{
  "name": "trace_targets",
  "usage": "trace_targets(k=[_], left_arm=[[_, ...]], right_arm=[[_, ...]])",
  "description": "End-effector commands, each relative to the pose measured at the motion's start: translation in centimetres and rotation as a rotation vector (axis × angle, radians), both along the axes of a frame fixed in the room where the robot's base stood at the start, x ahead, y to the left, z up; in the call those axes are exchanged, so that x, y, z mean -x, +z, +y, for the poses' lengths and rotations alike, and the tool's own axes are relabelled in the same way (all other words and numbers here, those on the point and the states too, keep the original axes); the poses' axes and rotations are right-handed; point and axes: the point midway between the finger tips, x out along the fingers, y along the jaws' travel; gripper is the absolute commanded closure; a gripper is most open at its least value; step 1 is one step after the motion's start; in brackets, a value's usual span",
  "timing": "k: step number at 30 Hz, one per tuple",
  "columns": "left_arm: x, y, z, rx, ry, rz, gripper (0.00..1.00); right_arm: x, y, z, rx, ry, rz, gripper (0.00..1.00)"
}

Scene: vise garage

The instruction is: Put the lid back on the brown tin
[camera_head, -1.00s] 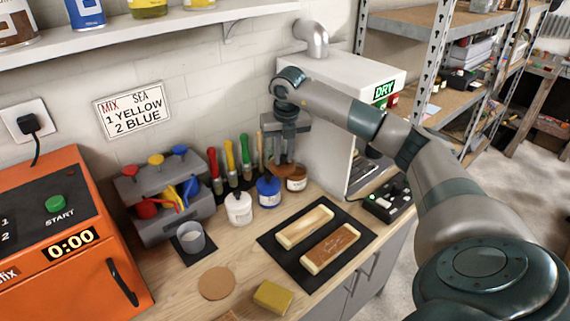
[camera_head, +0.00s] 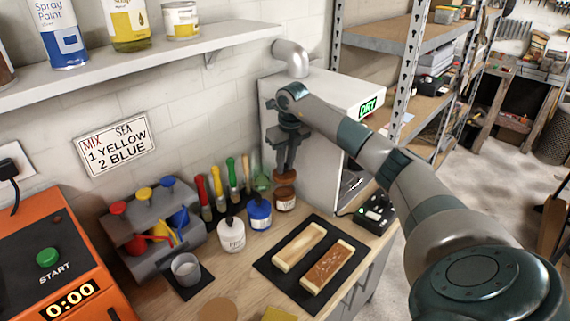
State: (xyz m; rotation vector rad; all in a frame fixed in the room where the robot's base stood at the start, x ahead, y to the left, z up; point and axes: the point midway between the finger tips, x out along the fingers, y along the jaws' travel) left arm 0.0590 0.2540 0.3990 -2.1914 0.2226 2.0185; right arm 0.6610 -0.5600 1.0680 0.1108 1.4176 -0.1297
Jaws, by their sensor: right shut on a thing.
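The brown tin (camera_head: 285,202) is a small jar with a white label. It stands at the back of the bench, right of the blue tin (camera_head: 260,222). My right gripper (camera_head: 285,168) points down from above and is shut on the round brown lid (camera_head: 285,177). The lid is directly over the tin's mouth and looks roughly level. I cannot tell whether it touches the rim. The tin's opening is hidden by the lid. My left gripper is not in view.
The white dryer box (camera_head: 330,105) is close behind and right. A black mat (camera_head: 265,268) with two wooden boards lies in front. A grey cup (camera_head: 187,268) stands further left.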

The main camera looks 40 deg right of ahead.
Motion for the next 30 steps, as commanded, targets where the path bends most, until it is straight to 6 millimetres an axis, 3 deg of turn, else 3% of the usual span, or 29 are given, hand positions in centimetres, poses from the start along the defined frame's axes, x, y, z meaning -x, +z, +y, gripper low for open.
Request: trace_targets(k=[11,30], left_arm=[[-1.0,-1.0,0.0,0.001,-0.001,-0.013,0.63],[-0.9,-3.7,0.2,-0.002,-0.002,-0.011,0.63]], right_arm=[[0.0,-1.7,0.0,0.0,0.0,0.001,1.0],[0.0,-6.1,0.0,0.001,0.0,0.0,1.0]])
